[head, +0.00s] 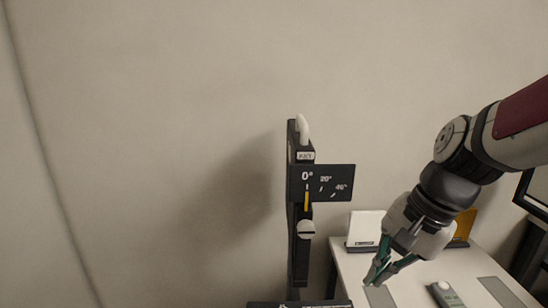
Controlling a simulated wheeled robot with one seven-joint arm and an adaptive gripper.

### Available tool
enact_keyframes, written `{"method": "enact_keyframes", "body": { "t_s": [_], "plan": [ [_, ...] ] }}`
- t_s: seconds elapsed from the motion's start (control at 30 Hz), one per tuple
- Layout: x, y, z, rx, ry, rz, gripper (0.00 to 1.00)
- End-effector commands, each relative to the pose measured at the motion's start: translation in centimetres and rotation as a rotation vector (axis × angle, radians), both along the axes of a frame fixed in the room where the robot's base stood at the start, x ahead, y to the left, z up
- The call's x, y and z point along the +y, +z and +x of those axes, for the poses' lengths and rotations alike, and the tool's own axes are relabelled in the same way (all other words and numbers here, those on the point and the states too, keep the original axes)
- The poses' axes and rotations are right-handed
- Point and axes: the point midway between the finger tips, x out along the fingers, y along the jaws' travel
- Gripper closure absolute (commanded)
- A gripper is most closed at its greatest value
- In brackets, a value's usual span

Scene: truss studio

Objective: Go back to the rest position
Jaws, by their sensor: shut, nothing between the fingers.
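My gripper (373,281) is at the lower right, pointing down and to the left. Its greenish fingers are shut with nothing between them. It appears in front of the white table (413,287); how high it is over the top I cannot tell. My arm comes in from the right edge.
A dark upright post (300,262) in the middle carries a black angle plate (336,184) marked 0°, 20° and 45°, with a yellow pointer at 0°. A white card (366,226), an orange panel (464,224) and a grey handheld device (446,294) are on the table. A plain wall fills the left.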

Motion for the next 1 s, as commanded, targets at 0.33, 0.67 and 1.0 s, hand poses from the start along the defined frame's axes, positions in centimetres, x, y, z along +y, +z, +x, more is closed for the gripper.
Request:
{"method": "enact_keyframes", "body": {
  "t_s": [0.33, 0.67, 1.0],
  "plan": [
    [-0.5, 4.8, -7.7, -0.289, 0.484, -0.292, 1.0],
    [-1.4, 5.8, -11.0, -0.394, 0.709, -0.498, 1.0],
    [-1.5, 5.8, -11.2, -0.396, 0.718, -0.506, 1.0]
  ]
}}
